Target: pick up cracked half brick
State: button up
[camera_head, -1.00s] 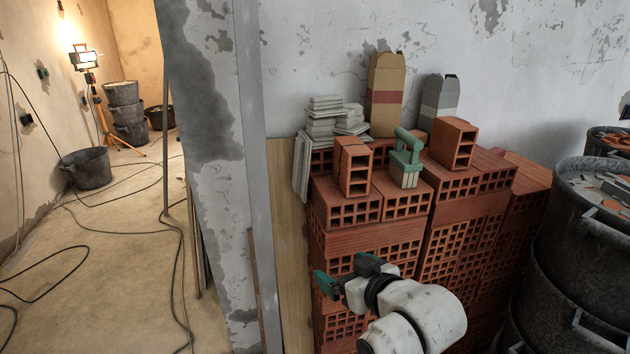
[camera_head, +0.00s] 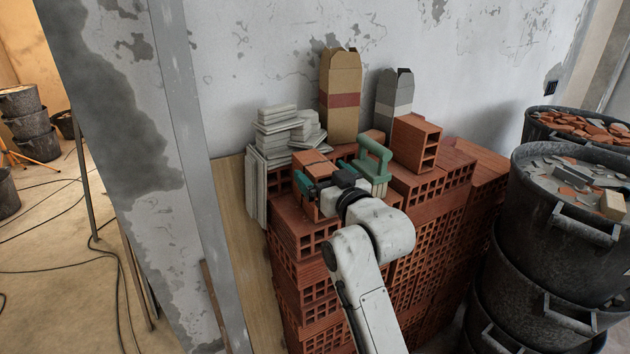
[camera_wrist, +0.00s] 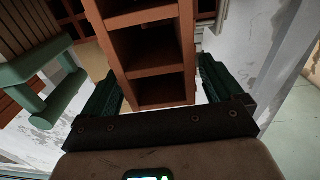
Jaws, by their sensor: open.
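A small red hollow brick (camera_head: 312,160) stands on the left part of the brick stack, partly hidden behind my gripper (camera_head: 322,178); it looks like the half brick, but I cannot make out a crack. In the wrist view the brick (camera_wrist: 152,48) shows its open cells between the two dark green fingers of my gripper (camera_wrist: 158,85). The fingers are open, one on each side of it, and a gap shows at the right finger. I cannot tell whether the left finger touches it.
A green-handled tool (camera_head: 373,160) stands close right of the brick. Another hollow brick (camera_head: 417,143) is farther right. Grey tiles (camera_head: 277,125) and two cartons, tan (camera_head: 341,85) and grey (camera_head: 393,95), stand behind. Rubble buckets (camera_head: 560,215) are at the right.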

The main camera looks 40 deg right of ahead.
jog(key=shift+x, duration=1.15)
jog(key=shift+c, duration=0.4)
jog(key=c, duration=1.4)
jog(key=shift+r, duration=0.1)
jog(key=shift+c, duration=0.3)
